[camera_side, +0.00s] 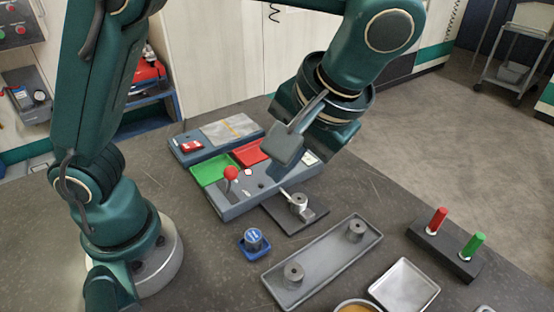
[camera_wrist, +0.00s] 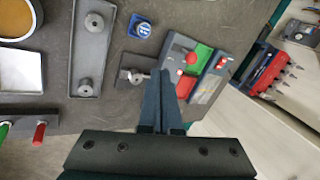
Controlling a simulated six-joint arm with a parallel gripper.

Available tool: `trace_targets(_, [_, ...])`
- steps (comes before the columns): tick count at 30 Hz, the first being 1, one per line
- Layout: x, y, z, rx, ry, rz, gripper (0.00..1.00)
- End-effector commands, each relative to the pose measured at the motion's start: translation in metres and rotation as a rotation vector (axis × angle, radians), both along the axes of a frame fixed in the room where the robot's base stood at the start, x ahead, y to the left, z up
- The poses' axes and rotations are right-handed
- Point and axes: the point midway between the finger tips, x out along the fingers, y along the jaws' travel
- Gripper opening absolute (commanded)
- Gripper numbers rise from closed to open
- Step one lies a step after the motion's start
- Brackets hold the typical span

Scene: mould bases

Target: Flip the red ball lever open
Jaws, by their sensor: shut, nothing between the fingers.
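The red ball lever (camera_side: 231,173) stands up at the front left of a blue-grey base (camera_side: 235,210), beside a green plate (camera_side: 212,168) and a red plate (camera_side: 250,152). In the wrist view the red ball (camera_wrist: 190,58) shows up and right of my fingertips. My gripper (camera_side: 278,168) is shut and empty, pointing down above the right part of the base, apart from the ball. Its two fingers lie together in the wrist view (camera_wrist: 161,78). My gripper hides part of the base's right side.
A dark plate with a metal post (camera_side: 299,204) adjoins the base. Nearby are a blue button box (camera_side: 254,243), a grey tray with two weights (camera_side: 325,262), a metal pan (camera_side: 404,286) and a block with red and green pegs (camera_side: 446,250). A second panel (camera_side: 180,147) stands behind.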

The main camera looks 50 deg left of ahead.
Motion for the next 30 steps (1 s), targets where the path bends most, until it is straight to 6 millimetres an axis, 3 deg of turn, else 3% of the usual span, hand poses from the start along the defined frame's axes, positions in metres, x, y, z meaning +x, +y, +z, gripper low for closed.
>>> trace_targets(17, [-0.008, 0.039, -0.076, 0.002, 0.006, 0.003, 0.0])
trace_targets(24, [-0.013, 0.068, -0.068, -0.002, -0.001, 0.004, 0.0])
trace_targets(30, [-0.014, 0.075, -0.066, 0.0, 0.0, 0.001, 0.0])
